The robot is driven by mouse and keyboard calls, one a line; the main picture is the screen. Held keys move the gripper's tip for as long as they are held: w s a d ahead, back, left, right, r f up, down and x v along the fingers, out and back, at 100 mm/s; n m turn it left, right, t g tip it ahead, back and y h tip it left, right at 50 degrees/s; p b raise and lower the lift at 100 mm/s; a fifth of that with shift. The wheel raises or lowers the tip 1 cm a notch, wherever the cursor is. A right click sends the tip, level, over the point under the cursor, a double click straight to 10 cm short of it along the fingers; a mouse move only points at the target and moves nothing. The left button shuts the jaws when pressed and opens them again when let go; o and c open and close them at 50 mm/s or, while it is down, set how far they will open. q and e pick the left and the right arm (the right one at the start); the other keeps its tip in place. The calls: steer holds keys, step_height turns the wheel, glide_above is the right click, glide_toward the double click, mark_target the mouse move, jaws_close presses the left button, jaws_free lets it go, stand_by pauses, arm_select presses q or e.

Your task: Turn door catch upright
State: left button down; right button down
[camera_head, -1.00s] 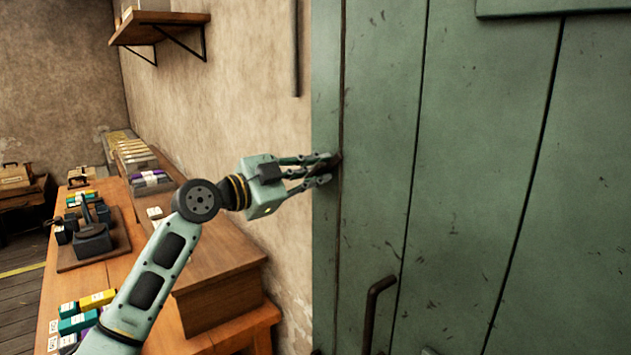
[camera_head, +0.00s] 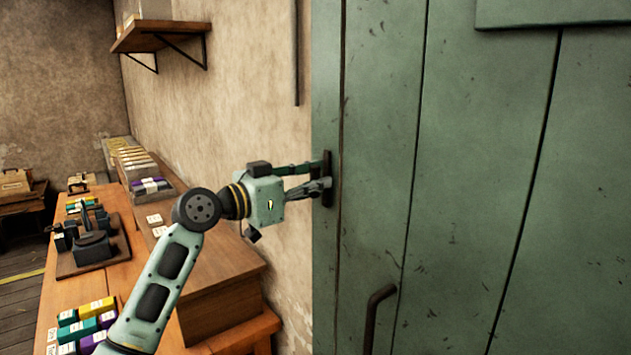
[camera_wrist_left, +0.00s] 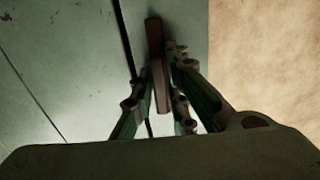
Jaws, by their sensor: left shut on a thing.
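The door catch (camera_head: 328,158) is a small dark bar at the left edge of the green door (camera_head: 460,190). In the head view it stands about vertical, showing above and below my fingers. My left gripper (camera_head: 322,178) reaches it from the left and is shut on it, one finger above the other. In the left wrist view the catch (camera_wrist_left: 155,38) runs up between the fingers beside the dark door seam, its middle partly covered by them. My right gripper is not in view.
A dark door handle (camera_head: 376,310) sticks out below the catch. A wooden bench (camera_head: 85,285) with a wooden box (camera_head: 225,300), coloured small boxes and a dark device stands at left. A wall shelf (camera_head: 160,35) hangs above. The door face right of the catch is clear.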

arm_select(q)
steer(key=shift+f+n, duration=0.2)
steer(key=shift+n, duration=0.1)
steer(key=c, duration=1.8)
jaws_free()
steer(key=shift+r, duration=0.15)
steer(key=shift+s+a, duration=0.1)
steer(key=shift+a, duration=0.05)
steer(key=v, duration=1.1)
steer(key=shift+s+a, duration=0.2)
steer(key=shift+a, duration=0.1)
